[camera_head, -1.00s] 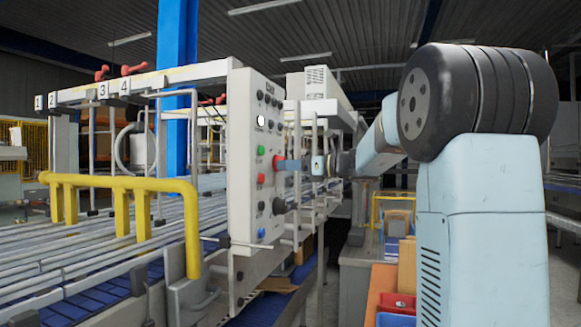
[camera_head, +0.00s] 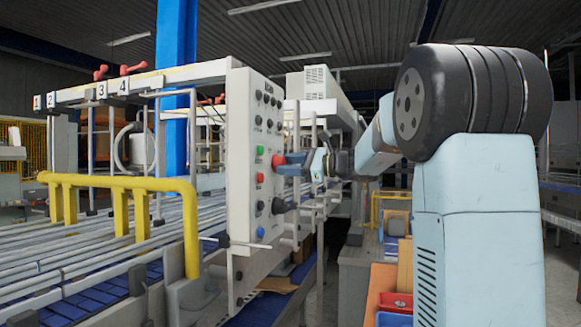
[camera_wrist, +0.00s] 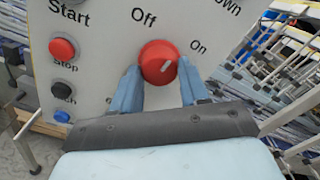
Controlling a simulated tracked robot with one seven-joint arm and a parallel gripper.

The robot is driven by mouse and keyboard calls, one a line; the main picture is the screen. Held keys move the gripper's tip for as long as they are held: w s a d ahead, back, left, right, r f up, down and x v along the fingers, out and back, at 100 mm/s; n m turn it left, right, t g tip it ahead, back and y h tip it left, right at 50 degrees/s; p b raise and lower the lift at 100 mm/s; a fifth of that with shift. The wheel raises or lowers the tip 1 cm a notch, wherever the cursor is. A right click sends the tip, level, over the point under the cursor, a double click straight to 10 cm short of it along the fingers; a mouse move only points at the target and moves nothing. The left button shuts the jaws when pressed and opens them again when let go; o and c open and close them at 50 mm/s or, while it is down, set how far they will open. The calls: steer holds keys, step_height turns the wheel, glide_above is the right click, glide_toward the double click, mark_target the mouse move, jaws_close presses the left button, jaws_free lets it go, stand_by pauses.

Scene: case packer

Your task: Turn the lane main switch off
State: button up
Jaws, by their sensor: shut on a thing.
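The lane main switch is a red rotary knob (camera_wrist: 159,62) on a light panel, with "Off" above it and "On" to its upper right in the wrist view. Its white mark slants up to the right, toward the "On" side. My gripper (camera_wrist: 158,82) has one blue finger on each side of the knob and is shut on it. In the head view the red knob (camera_head: 278,160) sticks out from the panel's right face, with my gripper (camera_head: 294,165) at it from the right.
The control panel (camera_head: 239,150) carries several other buttons close by. A red Stop button (camera_wrist: 62,49) and a black button (camera_wrist: 61,88) lie left of the knob. A yellow rail (camera_head: 130,183) and conveyor lanes stand left of the panel.

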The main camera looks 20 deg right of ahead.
steer(key=n, duration=1)
steer(key=shift+a, duration=0.1)
steer(key=shift+f+n, duration=0.1)
steer(key=shift+n, duration=0.3)
steer(key=o, duration=0.8)
steer(key=shift+o, duration=1.3)
steer(key=shift+d, duration=0.2)
steer(key=v, duration=1.3)
steer(key=shift+s+d, duration=0.2)
steer(key=shift+a, duration=0.1)
